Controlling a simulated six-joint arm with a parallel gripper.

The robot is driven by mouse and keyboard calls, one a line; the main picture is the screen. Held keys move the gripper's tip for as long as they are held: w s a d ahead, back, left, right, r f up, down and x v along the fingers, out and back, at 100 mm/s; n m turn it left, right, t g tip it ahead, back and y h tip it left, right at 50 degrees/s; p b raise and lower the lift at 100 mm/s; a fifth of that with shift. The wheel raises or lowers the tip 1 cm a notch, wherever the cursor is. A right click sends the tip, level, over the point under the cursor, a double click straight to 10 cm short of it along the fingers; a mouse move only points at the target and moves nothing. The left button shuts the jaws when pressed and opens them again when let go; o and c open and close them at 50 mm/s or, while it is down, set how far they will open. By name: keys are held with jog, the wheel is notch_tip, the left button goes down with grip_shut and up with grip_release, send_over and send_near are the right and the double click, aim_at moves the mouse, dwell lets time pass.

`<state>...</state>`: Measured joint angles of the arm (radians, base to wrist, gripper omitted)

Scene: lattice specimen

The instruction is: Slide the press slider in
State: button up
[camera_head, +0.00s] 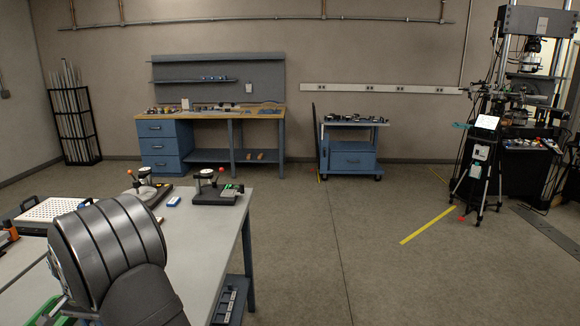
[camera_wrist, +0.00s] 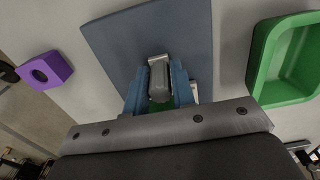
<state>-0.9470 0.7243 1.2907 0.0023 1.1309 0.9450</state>
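In the wrist view a grey rounded block (camera_wrist: 158,80), which seems to be the press slider, stands between two blue upright pieces on a blue-grey plate (camera_wrist: 150,32). Small bright metal parts show at its far end and right side. A bit of green shows at its near end. My gripper (camera_wrist: 160,98) comes in from the bottom, its screwed metal face close to the block. I cannot tell whether the blue pieces are my fingers or press walls, nor whether the block is gripped. In the head view my arm hides this spot.
In the wrist view a green tray (camera_wrist: 260,62) lies right and a purple block with a hole (camera_wrist: 47,70) left. In the head view a white perforated plate (camera_head: 50,213) and two dial-gauge stands (camera_head: 212,190) sit on the grey table (camera_head: 195,265). The table's right edge borders open floor.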

jog(key=shift+o, duration=1.3)
jog(key=shift+w, duration=0.25)
jog(key=shift+r, duration=0.1)
notch_tip(320, 180, up, 4)
jog(key=shift+w+r, duration=0.1)
jog(key=shift+r, duration=0.65)
jog(key=shift+s+f, duration=0.1)
jog(key=shift+s, duration=0.1)
